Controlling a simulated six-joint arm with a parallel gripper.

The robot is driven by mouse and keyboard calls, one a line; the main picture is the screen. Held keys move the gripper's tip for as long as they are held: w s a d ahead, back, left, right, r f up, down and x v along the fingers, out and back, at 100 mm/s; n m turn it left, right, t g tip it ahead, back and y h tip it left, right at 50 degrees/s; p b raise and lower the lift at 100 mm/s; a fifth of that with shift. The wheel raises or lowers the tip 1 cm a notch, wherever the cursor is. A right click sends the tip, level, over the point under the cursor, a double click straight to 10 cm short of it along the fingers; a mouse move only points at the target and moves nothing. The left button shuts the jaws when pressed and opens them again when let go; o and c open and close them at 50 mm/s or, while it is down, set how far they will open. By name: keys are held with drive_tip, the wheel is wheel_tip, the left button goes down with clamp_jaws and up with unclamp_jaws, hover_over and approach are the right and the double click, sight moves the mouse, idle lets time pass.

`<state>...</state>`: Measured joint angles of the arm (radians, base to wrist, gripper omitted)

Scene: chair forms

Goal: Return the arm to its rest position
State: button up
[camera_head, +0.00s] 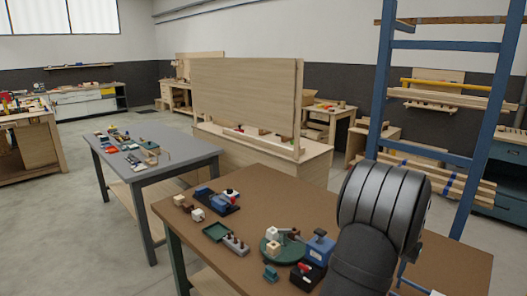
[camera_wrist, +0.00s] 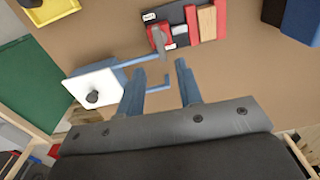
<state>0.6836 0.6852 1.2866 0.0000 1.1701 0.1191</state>
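In the wrist view my gripper (camera_wrist: 160,68) shows two blue-grey fingers standing apart, so it is open. The fingers point toward a brown tabletop (camera_wrist: 110,25). A thin blue hooked bar shows in the gap between them; I see no grip on it, but its depth relative to the fingers is unclear. In the head view my dark arm link fills the right foreground over the brown workbench (camera_head: 270,190), and my gripper is hidden there.
In the wrist view, a white-topped blue block (camera_wrist: 95,88), a green panel (camera_wrist: 35,85), a yellow tray (camera_wrist: 50,10) and red and wooden pieces (camera_wrist: 207,22) lie nearby. In the head view, a blue rack (camera_head: 379,85) stands right and a grey table (camera_head: 175,140) left.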

wheel_tip(320, 180, down, 8)
drive_tip(key=shift+r, duration=0.1)
idle(0.4)
